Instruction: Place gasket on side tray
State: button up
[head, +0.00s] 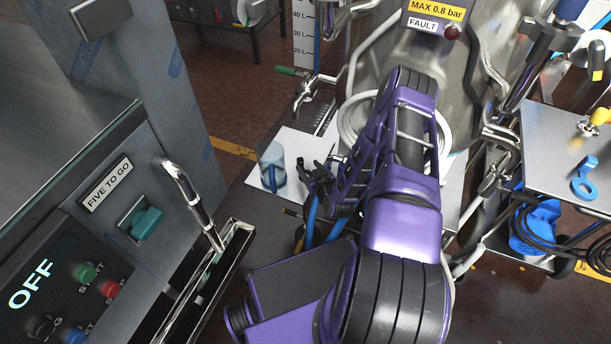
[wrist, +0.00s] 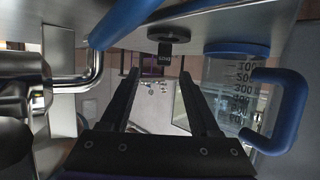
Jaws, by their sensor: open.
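My gripper (head: 316,174) is at the left end of my purple arm, just right of a clear jug (head: 272,166) on a pale metal surface (head: 258,181). In the wrist view its two dark fingers (wrist: 158,82) are apart with nothing between them. Beyond and above the fingertips is a small dark round piece (wrist: 168,34) with a dark tag (wrist: 165,56) below it. It may be the gasket, but I cannot tell for sure. I cannot tell which surface is the side tray.
The jug with its blue handle (wrist: 284,112) is close right of the fingers in the wrist view. Shiny pipework (wrist: 75,70) and a blue bar (wrist: 122,22) are close at left. The steel vessel (head: 470,70) stands behind my arm. A control cabinet (head: 130,170) fills the left.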

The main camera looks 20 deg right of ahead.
aim_at(301, 161)
jog(key=x, duration=0.4)
jog(key=b+x, duration=0.1)
jog(key=x, duration=0.1)
jog(key=shift+w+a+f, duration=0.15)
jog(key=shift+a, duration=0.15)
grip_shut()
